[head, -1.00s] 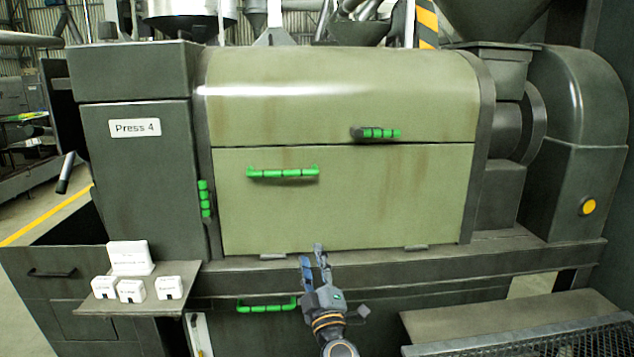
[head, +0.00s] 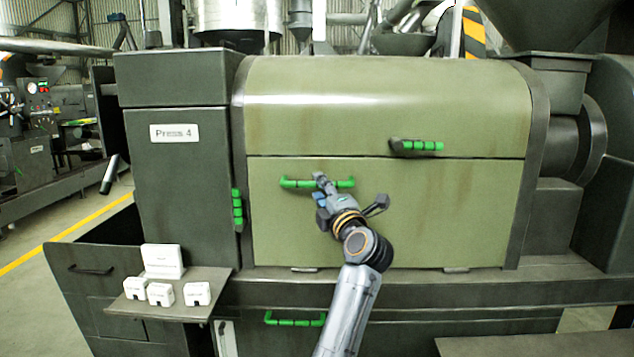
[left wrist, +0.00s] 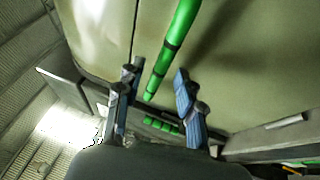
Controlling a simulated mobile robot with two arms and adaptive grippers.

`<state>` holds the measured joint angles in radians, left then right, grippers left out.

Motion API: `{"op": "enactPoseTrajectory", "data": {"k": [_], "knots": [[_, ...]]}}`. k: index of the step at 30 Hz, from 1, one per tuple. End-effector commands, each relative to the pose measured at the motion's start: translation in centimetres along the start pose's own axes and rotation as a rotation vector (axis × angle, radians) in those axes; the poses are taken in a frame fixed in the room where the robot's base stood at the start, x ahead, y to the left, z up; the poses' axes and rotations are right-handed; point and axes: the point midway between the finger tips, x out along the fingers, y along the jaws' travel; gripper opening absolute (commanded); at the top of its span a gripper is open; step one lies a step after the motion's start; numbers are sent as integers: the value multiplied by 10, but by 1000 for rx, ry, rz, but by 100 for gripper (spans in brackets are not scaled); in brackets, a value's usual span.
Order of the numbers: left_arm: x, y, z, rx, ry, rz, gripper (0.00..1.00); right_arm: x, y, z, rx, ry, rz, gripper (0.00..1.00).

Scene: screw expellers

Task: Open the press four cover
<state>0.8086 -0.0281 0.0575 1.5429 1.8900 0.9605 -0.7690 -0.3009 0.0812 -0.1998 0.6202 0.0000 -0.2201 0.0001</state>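The press four cover is olive green, with an upper part (head: 380,100) and a lower panel (head: 440,215) divided by a seam; both look closed. A green bar handle (head: 292,183) runs across the lower panel, and another green handle (head: 416,145) sits at the bottom of the upper part. My left gripper (head: 318,183) is in front of the lower panel's handle, covering part of it. In the left wrist view, the left gripper (left wrist: 156,84) is open, with the green handle (left wrist: 168,52) between its blue-grey fingers; contact cannot be told. My right gripper is not in view.
A "Press 4" label (head: 174,133) is on the dark cabinet at left. A side green handle (head: 237,210) and a lower green handle (head: 295,319) are nearby. A small shelf (head: 165,308) with several white blocks juts out at lower left.

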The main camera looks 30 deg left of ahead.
Motion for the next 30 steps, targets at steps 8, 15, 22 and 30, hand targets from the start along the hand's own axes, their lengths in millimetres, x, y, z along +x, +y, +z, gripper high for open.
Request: {"op": "enactPoseTrajectory", "data": {"k": [8, 15, 22, 30], "knots": [[28, 0, 0, 1, 0, 0, 37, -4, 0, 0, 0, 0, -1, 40], [31, 0, 0, 0, 0, 0, 37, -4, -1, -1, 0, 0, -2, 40], [30, 0, 0, 0, -1, 0, 5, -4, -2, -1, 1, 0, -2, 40], [30, -1, 0, 1, -1, -1, 0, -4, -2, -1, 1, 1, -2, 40]]}}
